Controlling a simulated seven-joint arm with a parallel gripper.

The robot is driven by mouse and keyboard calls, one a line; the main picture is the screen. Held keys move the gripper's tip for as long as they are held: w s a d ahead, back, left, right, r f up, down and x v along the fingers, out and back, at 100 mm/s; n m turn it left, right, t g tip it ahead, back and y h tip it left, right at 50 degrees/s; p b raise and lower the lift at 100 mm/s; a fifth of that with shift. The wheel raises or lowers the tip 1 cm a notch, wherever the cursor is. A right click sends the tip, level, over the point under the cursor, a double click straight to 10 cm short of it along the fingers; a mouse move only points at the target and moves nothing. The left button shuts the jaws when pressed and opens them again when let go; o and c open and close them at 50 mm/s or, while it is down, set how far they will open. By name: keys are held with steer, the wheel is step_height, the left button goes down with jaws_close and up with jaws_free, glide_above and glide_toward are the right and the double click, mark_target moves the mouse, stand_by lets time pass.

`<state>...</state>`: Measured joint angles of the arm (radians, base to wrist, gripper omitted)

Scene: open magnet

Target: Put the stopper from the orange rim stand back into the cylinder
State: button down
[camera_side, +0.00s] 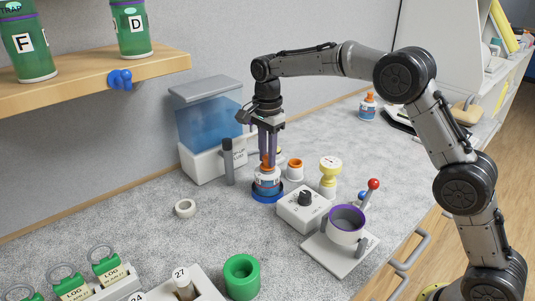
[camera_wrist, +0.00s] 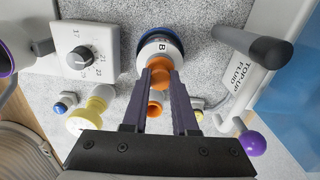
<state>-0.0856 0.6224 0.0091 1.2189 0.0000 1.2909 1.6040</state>
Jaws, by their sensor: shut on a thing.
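My gripper (camera_side: 267,163) points straight down and is shut on the orange stopper (camera_wrist: 160,74), which shows between the fingertips in the wrist view. The stopper is at the top of the white cylinder (camera_side: 267,183), which has a label marked B and stands upright in a blue ring base. The fingers partly hide the join, so I cannot tell how deep the stopper sits. The cylinder also shows in the wrist view (camera_wrist: 155,46). The small white stand with the orange rim (camera_side: 295,172) is just right of the cylinder, with nothing sticking up from it.
A dark grey upright cylinder (camera_side: 228,162) and a blue tank (camera_side: 210,122) stand close on the left. A dial box (camera_side: 304,209), a yellow stand (camera_side: 330,172) and a purple-rimmed pot (camera_side: 346,230) are to the right. The front-left bench around the white ring (camera_side: 185,216) is mostly clear.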

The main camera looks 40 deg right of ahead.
steer(key=shift+f, duration=0.1)
steer(key=c, duration=0.7)
jaws_free()
step_height(320, 180, up, 12)
steer(key=shift+r, duration=0.1)
